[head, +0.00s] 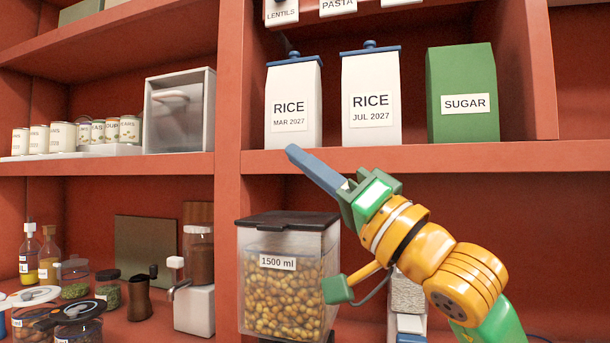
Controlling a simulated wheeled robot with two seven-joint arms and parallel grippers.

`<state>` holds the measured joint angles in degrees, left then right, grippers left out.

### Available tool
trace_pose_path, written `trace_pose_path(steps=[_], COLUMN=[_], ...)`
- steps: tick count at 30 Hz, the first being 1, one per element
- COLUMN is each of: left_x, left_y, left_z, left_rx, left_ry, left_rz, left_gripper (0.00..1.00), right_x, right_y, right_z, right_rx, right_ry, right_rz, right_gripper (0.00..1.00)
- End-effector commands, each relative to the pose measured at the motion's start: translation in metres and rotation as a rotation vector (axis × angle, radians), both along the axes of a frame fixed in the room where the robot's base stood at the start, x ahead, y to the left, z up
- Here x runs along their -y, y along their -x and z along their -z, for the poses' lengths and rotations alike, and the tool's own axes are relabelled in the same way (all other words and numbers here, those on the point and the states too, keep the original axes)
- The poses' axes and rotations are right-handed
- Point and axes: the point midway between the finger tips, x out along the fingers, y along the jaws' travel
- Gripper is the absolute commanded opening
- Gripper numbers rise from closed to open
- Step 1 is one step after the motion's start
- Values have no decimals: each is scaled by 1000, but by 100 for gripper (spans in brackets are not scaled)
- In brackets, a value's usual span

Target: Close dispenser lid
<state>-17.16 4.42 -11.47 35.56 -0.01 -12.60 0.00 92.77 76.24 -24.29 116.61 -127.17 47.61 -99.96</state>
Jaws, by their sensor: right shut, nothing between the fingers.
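The dispenser (287,293) is a clear bin with a "1500 ml" label, filled with round tan-brown pieces. It stands below the middle shelf, left of my right arm. Its dark lid (288,220) lies across the top and looks flat; I cannot tell whether it is fully seated. My right gripper (293,153) is shut and empty. Its blue-grey fingers point up and left, above the lid and apart from it in the picture, in front of the shelf edge. My left gripper is not in view.
Two white rice canisters (294,88) (371,84) and a green sugar canister (462,118) stand on the shelf (430,158) above. A red upright (229,240) borders the dispenser's left side. Jars, bottles and a white pump dispenser (194,309) crowd the lower left.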

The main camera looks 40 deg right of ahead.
Motion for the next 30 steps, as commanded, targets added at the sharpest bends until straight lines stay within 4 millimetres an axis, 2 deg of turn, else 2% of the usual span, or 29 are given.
trace_pose_path(steps=[1,12,21,30], left_x=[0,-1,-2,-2], left_y=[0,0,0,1], left_z=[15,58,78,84], left_rx=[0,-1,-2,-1], left_ry=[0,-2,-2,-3], left_rz=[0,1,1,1], left_gripper=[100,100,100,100], right_x=[-3,-18,-22,-22], right_y=[1,10,13,12], right_z=[15,55,75,83], right_rx=[19,165,164,162], right_ry=[35,281,277,276], right_rz=[1,0,-1,0], right_gripper=[0,0,0,0])
